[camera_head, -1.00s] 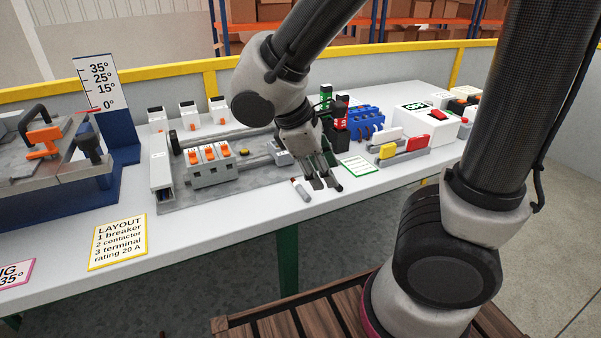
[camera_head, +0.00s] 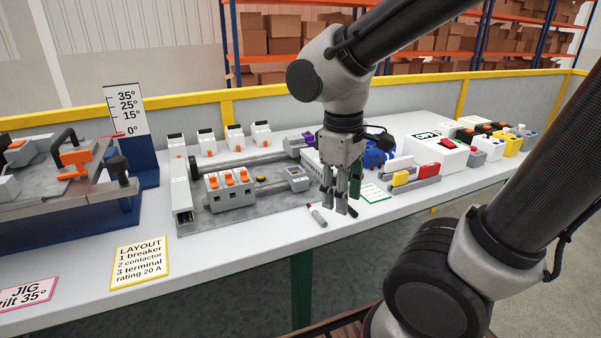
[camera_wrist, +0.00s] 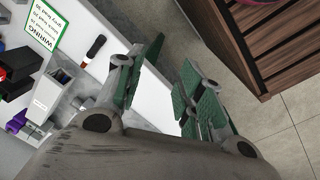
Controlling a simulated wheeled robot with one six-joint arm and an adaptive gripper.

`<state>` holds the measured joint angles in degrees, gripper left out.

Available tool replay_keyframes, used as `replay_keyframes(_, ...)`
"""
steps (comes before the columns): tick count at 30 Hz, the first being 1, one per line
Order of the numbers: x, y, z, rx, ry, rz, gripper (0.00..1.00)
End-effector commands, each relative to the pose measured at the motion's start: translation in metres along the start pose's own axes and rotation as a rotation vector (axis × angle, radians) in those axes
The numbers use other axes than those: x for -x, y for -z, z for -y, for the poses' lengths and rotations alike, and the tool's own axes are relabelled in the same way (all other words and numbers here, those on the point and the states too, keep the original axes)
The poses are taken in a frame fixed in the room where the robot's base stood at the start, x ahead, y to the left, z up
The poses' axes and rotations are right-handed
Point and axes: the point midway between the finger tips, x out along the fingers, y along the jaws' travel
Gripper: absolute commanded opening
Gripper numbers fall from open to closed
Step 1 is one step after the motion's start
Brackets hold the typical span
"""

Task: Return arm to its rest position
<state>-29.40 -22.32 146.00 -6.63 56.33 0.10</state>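My gripper (camera_head: 341,203) hangs over the front part of the white bench (camera_head: 240,250), fingers pointing down. In the wrist view my gripper (camera_wrist: 170,85) has its two green-padded fingers apart, with nothing between them. A small grey and dark pen-like tool (camera_head: 318,214) lies on the bench just left of the fingertips; it also shows in the wrist view as a dark-ended tool (camera_wrist: 93,50) beside one finger. My arm comes in from the upper right. Whether the fingertips touch the bench cannot be told, but they look above it.
A mounting plate (camera_head: 215,222) with orange-switched breakers (camera_head: 229,190) is left of my gripper. A green-framed card (camera_head: 374,193), red and yellow switches (camera_head: 410,178) and a white box (camera_head: 432,152) are to the right. A tilt jig (camera_head: 70,200) stands far left. A yellow-topped barrier (camera_head: 180,119) runs behind.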

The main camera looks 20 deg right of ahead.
Motion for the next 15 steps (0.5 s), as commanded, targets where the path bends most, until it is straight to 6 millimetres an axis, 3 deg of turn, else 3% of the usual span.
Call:
replay_keyframes(6,0.005,-0.003,0.003,-0.043,0.029,-0.036,0.38)
replay_keyframes(15,0.048,-0.052,-0.048,-0.435,0.030,-0.276,0.38)
